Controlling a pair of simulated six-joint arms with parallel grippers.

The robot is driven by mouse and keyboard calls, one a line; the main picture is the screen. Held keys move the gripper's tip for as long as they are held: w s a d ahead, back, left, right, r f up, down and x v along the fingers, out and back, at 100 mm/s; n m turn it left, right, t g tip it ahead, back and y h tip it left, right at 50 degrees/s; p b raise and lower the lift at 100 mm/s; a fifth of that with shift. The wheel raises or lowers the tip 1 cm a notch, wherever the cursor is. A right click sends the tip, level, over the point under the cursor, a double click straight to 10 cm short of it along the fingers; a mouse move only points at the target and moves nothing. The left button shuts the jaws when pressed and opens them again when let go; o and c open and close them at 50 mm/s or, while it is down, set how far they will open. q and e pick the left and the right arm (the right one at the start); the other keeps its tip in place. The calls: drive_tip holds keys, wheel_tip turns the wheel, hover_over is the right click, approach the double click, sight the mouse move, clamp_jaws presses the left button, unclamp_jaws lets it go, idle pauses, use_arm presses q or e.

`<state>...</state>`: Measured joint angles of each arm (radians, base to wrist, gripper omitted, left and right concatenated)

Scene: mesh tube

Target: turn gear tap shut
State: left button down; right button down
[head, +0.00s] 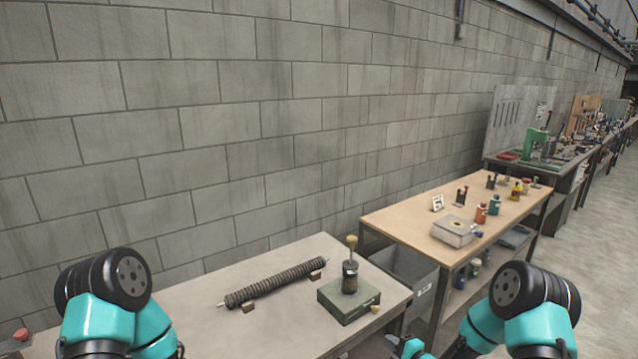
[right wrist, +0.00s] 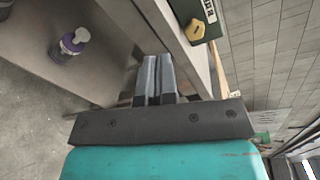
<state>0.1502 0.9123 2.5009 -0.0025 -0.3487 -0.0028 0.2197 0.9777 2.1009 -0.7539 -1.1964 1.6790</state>
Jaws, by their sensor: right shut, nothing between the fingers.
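A green box (head: 348,300) sits at the right end of the near bench, with a dark cylinder (head: 350,278) upright on it and a yellow-topped stem above. A small yellow knob (head: 375,309) is at the box's front right side. The right wrist view shows this yellow knob (right wrist: 195,30) beside part of the green box (right wrist: 192,10). I cannot tell for sure which part is the gear tap. My right gripper (right wrist: 158,75) is shut and empty, apart from the knob, below and left of it in that view. My left gripper is out of the head view; only its arm shows.
A ribbed dark tube (head: 275,284) lies on two small blocks on the near bench (head: 205,310). A grey bin (head: 402,275) stands beside this bench. A second wooden bench (head: 400,222) holds several small items. A white bottle with a purple cap (right wrist: 68,45) shows in the wrist view.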

sight(374, 309)
drive_tip(key=shift+w+a+r+m+t+y, duration=0.1)
drive_tip(key=shift+w+r+m+t+y, duration=0.25)
drive_tip(key=shift+r, duration=0.3)
drive_tip(key=shift+w+r+m+t+y, duration=0.15)
drive_tip(key=shift+w+r+m+y, duration=0.2)
drive_tip(key=shift+w+r, duration=0.25)
drive_tip(key=shift+a, duration=0.1)
drive_tip(key=shift+x, duration=2.8)
drive_tip(key=shift+w+a+r, duration=0.1)
drive_tip(key=shift+w+r, duration=0.1)
drive_tip(key=shift+w, duration=0.25)
